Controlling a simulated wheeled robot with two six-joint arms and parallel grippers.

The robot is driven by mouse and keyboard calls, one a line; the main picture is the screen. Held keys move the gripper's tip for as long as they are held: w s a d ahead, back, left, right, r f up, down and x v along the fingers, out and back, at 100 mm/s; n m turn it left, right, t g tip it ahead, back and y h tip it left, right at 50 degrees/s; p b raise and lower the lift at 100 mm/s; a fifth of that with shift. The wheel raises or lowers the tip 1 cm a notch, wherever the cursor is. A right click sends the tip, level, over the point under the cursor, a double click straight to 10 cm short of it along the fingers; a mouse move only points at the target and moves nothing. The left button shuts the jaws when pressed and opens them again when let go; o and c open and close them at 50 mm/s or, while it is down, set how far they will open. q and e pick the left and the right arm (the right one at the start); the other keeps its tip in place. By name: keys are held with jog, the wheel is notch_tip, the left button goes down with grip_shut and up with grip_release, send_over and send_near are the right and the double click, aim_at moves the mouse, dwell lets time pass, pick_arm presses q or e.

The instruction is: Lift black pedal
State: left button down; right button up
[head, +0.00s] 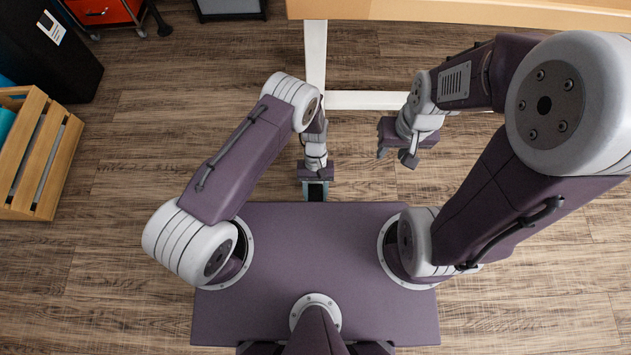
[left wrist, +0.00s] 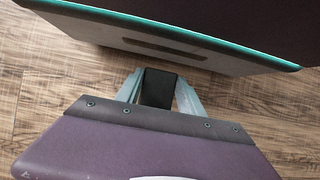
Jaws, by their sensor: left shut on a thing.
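The black pedal (left wrist: 158,88) is a small dark block between the two pale fingers of my left gripper (left wrist: 158,96) in the left wrist view. My left gripper is shut on it, with a finger on each side. In the head view my left gripper (head: 316,190) points down just in front of my base, and the dark pedal (head: 316,194) shows only as a small patch between the fingers. Its underside is hidden, so its height above the floor cannot be told. My right gripper (head: 396,154) is apart from it to the right, with its fingers spread and nothing visible between them.
A wooden table edge (head: 450,10) with a white frame (head: 315,55) runs along the top. A wooden crate (head: 40,160), a black bin (head: 50,60) and an orange drawer unit (head: 100,10) stand at the left. Wooden floor (head: 150,130) between them is clear.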

aim_at(316, 184)
pick_arm(q)
jog(key=shift+r+g, duration=0.1)
jog(key=shift+g, duration=0.2)
jog(key=c, duration=0.7)
grip_release()
jog(key=p+v, duration=0.4)
jog(key=v, duration=0.4)
jog(key=shift+r, duration=0.1)
jog(key=shift+w+r+p, duration=0.3)
jog(key=shift+w+r, duration=0.05)
jog(key=shift+s, duration=0.1)
